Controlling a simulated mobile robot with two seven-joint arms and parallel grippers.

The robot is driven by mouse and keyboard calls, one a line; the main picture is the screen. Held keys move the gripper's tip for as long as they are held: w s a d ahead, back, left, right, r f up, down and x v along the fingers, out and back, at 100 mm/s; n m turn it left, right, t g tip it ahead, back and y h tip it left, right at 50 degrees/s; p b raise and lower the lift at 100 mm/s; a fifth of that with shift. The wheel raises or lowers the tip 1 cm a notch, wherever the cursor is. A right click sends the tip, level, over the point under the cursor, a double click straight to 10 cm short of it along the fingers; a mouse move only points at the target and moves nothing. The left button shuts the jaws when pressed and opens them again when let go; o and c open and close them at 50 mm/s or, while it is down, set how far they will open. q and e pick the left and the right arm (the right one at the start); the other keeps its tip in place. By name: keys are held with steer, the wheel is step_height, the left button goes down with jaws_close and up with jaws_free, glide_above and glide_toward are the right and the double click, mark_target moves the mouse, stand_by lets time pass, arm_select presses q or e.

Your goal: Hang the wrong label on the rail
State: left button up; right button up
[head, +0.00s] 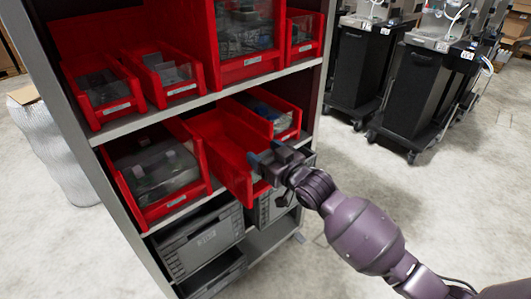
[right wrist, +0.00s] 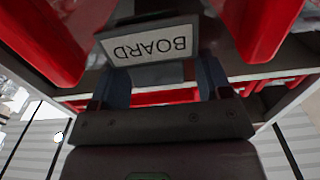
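A label reading BOARD (right wrist: 147,47), upside down in the right wrist view, is white in a dark holder. It lies across the fingertips of my right gripper (right wrist: 165,75). The gripper's blue fingers stand apart with a clear gap along their length, and I see no firm grip on the label. In the head view, the right gripper (head: 269,157) is at the front of a red bin (head: 225,145) that sticks out of the middle shelf. It hides part of that bin's front. I cannot make out a rail. My left gripper is not in view.
A grey shelf rack (head: 135,122) holds several red bins with white front labels. Grey crates (head: 203,240) stand on the lower shelf, below the gripper. Black wheeled carts (head: 413,90) stand at the back right. The floor (head: 455,200) to the right is clear.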

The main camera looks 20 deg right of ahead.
steer(key=shift+f+b, duration=0.25)
steer(key=shift+b, duration=0.15)
steer(key=shift+s+d+r, duration=0.1)
steer(key=shift+s+r, duration=0.05)
steer(key=shift+s, duration=0.2)
arm_select(q)
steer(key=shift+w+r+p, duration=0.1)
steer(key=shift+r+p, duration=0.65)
steer(key=shift+p, duration=0.4)
arm_select(e)
steer(key=v, duration=1)
